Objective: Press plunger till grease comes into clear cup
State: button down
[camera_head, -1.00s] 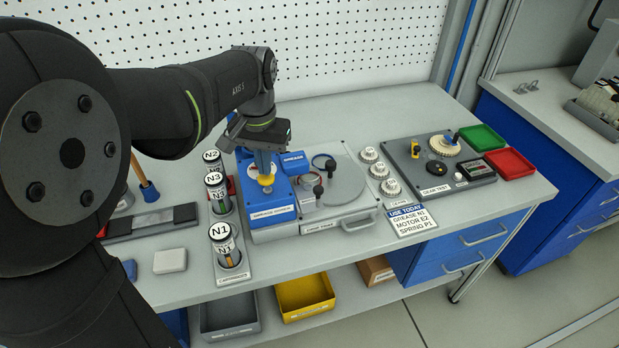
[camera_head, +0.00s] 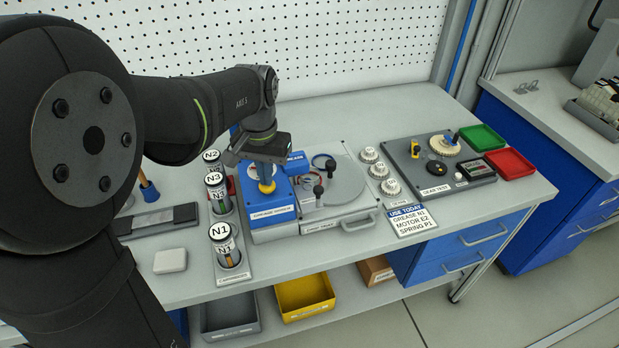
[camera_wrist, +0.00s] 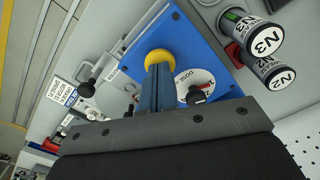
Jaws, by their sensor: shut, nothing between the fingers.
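The blue grease station (camera_head: 270,212) stands on the bench, with a yellow plunger (camera_head: 267,187) on its top. My gripper (camera_head: 265,178) is shut and empty, pointing down right above the plunger. In the wrist view the shut fingers (camera_wrist: 158,85) reach the yellow plunger cap (camera_wrist: 157,60) and seem to touch it.
Canisters N1 (camera_head: 224,245), N3 (camera_head: 217,192) and N2 (camera_head: 211,158) stand left of the station. The grey tray with black knobs (camera_head: 345,213) adjoins it on the right. A gear test board (camera_head: 430,183) and a "use today" card (camera_head: 411,220) lie farther right.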

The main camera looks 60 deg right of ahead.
jog(key=shift+r, duration=3.45)
jog(key=shift+f, duration=2.4)
jog(key=shift+a, duration=0.1)
